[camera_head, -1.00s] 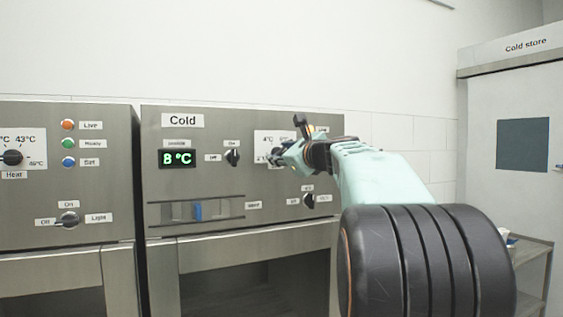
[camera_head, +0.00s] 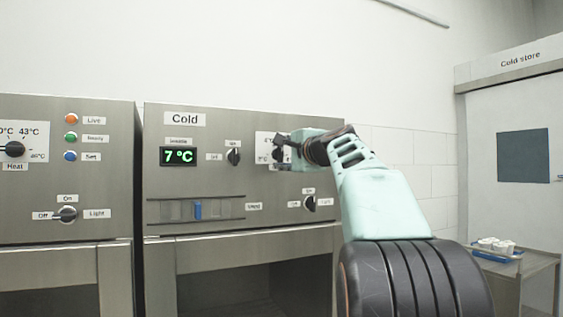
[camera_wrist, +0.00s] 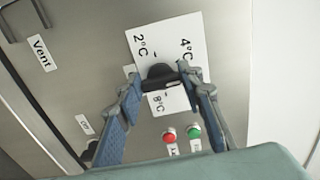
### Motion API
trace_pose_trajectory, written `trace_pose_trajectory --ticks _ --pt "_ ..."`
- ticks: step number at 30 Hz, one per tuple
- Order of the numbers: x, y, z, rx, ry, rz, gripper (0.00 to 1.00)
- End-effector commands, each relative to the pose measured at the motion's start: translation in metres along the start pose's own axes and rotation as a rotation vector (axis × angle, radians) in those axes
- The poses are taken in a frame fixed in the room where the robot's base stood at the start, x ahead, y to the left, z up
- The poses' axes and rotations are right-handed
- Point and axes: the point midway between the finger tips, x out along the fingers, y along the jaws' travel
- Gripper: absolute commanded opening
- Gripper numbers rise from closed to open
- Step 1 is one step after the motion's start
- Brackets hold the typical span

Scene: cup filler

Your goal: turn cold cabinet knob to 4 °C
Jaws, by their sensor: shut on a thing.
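The cold cabinet (camera_head: 163,212) stands in the middle of the head view, and its green display (camera_head: 178,156) reads 7 °C. My gripper (camera_head: 281,151) is at the temperature dial on the right of its panel and hides most of the dial there. In the wrist view the black knob (camera_wrist: 160,74) sits on a white dial plate (camera_wrist: 181,37) marked 2 °C, 4 °C and 8 °C. My gripper (camera_wrist: 159,88) is shut on this knob, with a blue-padded finger on each side. I cannot tell exactly where the knob's pointer stands.
A red and a green light (camera_wrist: 194,131) sit by the dial. Other black knobs (camera_head: 233,157) and a blue slider (camera_head: 197,209) share the cold panel. The heat cabinet (camera_head: 105,200) stands at left. At right are a cold store door (camera_head: 515,215) and a table with a tray of cups (camera_head: 497,257).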

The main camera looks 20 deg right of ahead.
Motion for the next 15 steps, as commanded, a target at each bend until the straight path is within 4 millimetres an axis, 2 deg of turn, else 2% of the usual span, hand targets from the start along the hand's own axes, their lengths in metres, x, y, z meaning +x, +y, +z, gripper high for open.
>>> trace_pose_trajectory --ticks 15 --pt "0.0001 0.0037 -0.0002 -0.396 -0.001 0.001 0.1"
